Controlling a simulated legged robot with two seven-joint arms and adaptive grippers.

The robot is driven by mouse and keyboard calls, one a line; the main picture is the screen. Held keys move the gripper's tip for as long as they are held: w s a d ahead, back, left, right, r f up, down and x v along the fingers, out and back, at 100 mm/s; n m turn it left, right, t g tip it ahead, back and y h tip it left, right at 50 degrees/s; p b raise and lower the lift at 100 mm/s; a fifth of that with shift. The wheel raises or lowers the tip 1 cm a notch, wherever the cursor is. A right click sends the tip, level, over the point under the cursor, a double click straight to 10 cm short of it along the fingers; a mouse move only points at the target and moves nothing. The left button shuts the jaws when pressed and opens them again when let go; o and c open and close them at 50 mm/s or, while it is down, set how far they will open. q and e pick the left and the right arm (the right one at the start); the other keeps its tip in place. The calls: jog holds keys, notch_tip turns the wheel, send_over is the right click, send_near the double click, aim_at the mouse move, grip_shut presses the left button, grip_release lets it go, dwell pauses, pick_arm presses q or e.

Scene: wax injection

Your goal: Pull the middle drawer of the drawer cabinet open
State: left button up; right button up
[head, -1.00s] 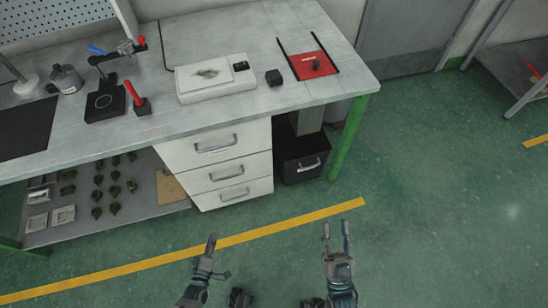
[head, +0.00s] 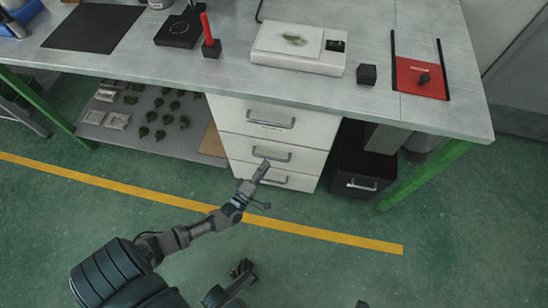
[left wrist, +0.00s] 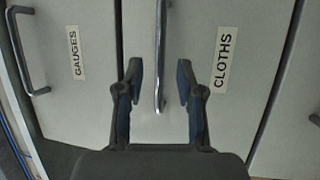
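The white drawer cabinet (head: 228,130) stands under the workbench with its drawers stacked and looking shut. The middle drawer (head: 231,146) has a grey bar handle (head: 281,156). My left gripper (head: 262,168) is in front of this drawer, covering part of its front. In the left wrist view, the open left gripper (left wrist: 159,75) has the middle handle (left wrist: 160,40) between its two fingers, with a gap on each side. I cannot tell how deep the handle sits between them. The middle drawer carries a CLOTHS label (left wrist: 222,60).
A drawer labelled GAUGES (left wrist: 76,52) is on one side in the wrist view; another handle (left wrist: 315,119) is on the other. A black bin (head: 350,165) stands right of the cabinet, near the green bench leg (head: 425,175). The floor in front is clear.

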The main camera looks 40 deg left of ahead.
aim_at(270, 158)
pick_arm(q)
jog(key=w, duration=0.1)
jog(key=w+a, duration=0.1)
jog(key=w, duration=0.1)
jog(key=shift+w+a+b, duration=0.15)
jog(key=shift+w+b, duration=0.15)
jog(key=shift+w+r, duration=0.15)
jog(key=shift+w, duration=0.05)
jog(key=shift+w+d+r, duration=0.1)
jog(key=shift+d+r, duration=0.1)
jog(key=shift+d, duration=0.1)
jog(key=c, duration=0.6)
jog(key=shift+a, duration=0.2)
grip_shut()
